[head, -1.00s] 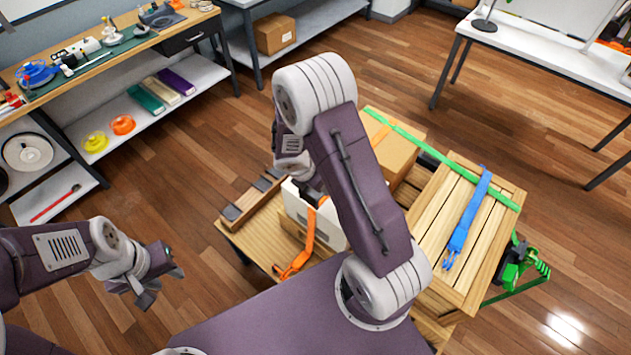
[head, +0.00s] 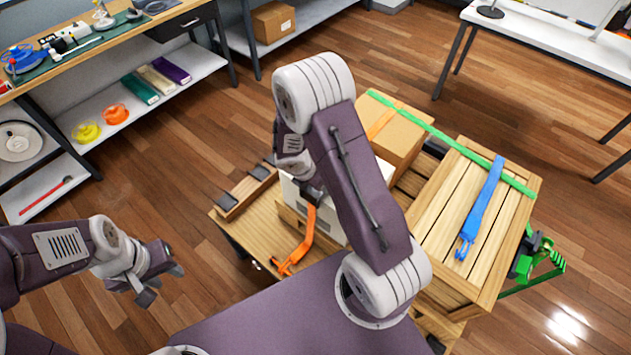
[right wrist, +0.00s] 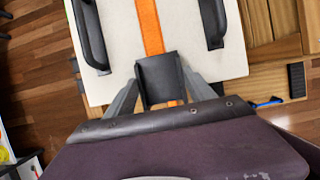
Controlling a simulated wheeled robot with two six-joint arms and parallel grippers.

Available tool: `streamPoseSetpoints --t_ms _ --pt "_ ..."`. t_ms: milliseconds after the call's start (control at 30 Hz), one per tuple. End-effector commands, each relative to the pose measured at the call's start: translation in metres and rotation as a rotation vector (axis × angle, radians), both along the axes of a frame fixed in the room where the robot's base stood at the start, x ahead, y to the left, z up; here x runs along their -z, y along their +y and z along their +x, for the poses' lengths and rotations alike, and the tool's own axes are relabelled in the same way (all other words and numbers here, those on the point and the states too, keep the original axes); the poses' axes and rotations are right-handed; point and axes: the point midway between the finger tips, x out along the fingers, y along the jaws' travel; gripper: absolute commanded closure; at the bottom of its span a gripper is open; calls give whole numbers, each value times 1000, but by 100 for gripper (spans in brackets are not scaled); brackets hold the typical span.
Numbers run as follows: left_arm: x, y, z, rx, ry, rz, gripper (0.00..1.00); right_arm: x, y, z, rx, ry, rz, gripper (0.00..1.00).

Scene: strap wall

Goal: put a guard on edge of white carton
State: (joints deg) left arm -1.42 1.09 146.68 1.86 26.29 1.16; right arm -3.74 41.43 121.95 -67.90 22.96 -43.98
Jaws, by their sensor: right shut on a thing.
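The white carton (head: 330,228) sits on the wooden cart deck, partly hidden behind my right arm. An orange strap (head: 309,232) runs down its near side and ends loose on the deck. In the right wrist view the carton's pale top (right wrist: 185,40) fills the upper middle, with the strap (right wrist: 150,25) across it. My right gripper (right wrist: 161,90) is shut on a black guard (right wrist: 158,75), which lies over the strap at the carton's edge. I cannot tell whether it touches the carton. My left gripper (head: 164,284) is open and empty, away from the cart.
A brown box (head: 393,135) under a green strap (head: 440,135) stands behind the carton. A slatted crate (head: 440,215) with a blue strap (head: 482,207) stands to the right. Dark-ended wooden pieces (head: 246,192) lie left of the carton.

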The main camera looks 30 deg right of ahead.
Motion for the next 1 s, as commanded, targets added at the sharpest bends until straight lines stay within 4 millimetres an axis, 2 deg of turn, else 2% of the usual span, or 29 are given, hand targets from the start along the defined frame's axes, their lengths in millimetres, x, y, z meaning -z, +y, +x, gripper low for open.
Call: streamPoseSetpoints --t_ms 33,100,433,467,533,867,1000 --pt "9 0 0 0 0 0 64 9 -1 0 0 0 0 78" --pt "12 0 0 0 0 0 64 13 -1 1 0 0 -1 78" --pt "9 0 0 0 0 0 64 11 -6 3 1 -1 0 78" --pt "9 0 0 0 0 0 64 11 -6 3 0 -1 0 32" --pt "9 0 0 0 0 0 64 11 -6 3 0 0 0 12" --pt "8 0 0 0 0 0 64 9 -5 2 0 -1 0 12" --pt "-1 0 0 0 0 0 64 -15 3 0 -2 -4 0 12"
